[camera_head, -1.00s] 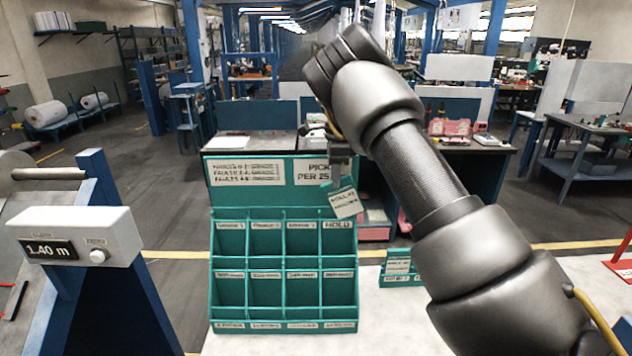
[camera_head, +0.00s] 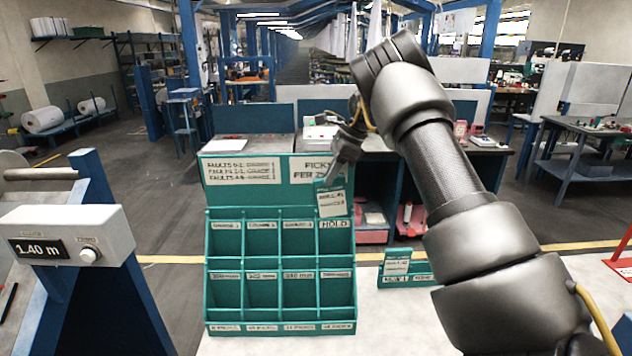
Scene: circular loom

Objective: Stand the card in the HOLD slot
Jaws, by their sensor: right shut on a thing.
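The card (camera_head: 332,203) is a small teal-edged card with a white printed label. My right gripper (camera_head: 333,183) is shut on its upper edge and holds it nearly upright, just above the HOLD slot. The HOLD slot (camera_head: 336,240) is the top right compartment of the teal rack (camera_head: 207,290), marked by a white HOLD label. The card's lower edge appears to be just above that label; whether it is in front of or over the opening I cannot tell. My left gripper is not in view.
The rack stands on a white table (camera_head: 385,325), its tall header board (camera_head: 238,172) behind the slots. A small teal holder (camera_head: 397,268) with a card stands to the right. A grey display box (camera_head: 70,235) reading 1.40 m is at the left.

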